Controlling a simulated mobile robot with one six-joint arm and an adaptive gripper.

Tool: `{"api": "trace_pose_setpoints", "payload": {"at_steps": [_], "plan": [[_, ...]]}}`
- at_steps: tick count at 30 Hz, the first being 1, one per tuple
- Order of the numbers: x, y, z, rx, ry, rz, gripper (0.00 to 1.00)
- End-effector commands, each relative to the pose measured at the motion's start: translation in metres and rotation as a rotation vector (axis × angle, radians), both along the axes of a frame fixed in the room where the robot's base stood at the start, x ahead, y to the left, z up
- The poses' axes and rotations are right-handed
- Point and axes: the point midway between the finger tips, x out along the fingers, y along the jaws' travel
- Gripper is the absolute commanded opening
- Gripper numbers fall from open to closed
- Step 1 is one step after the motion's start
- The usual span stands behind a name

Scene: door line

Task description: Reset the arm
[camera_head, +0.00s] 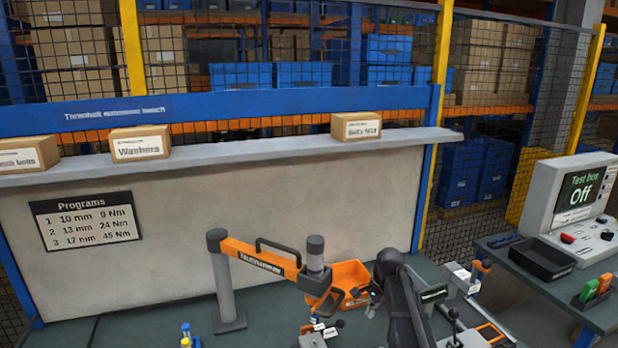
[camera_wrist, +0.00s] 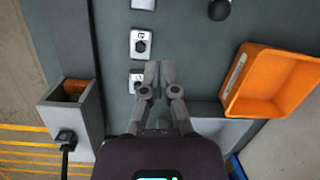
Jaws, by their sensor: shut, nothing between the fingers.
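My gripper (camera_wrist: 159,68) is in the middle of the wrist view, above the green-grey bench top (camera_wrist: 112,50). Its two fingers are together, with nothing between them. Small pale plates with dark fittings lie in a row just left of the fingers, one of them (camera_wrist: 143,43) in full view and another partly behind a finger. In the head view my dark arm (camera_head: 392,272) reaches over the bench beside the orange bin; the fingertips are hard to make out there.
The orange bin (camera_wrist: 235,95) stands right of my gripper in the wrist view. A grey holder (camera_wrist: 88,122) is at the left. In the head view an orange-and-grey swing arm (camera_head: 258,255) stands left of my arm.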

Motion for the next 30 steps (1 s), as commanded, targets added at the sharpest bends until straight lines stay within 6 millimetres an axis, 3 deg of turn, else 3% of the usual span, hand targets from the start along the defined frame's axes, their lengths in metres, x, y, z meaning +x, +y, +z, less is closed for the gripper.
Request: {"api": "trace_pose_setpoints", "payload": {"at_steps": [1,3,16,22,30], "plan": [[-0.025,0.005,-0.001,-0.012,-0.016,0.073,0.0],[-0.046,0.008,-0.001,-0.032,-0.037,0.178,0.0],[-0.169,0.019,-0.004,-0.142,-0.127,0.821,0.0],[-0.198,0.02,-0.004,-0.171,-0.138,1.003,0.0],[-0.203,0.021,-0.004,-0.178,-0.14,1.053,0.0]]}}
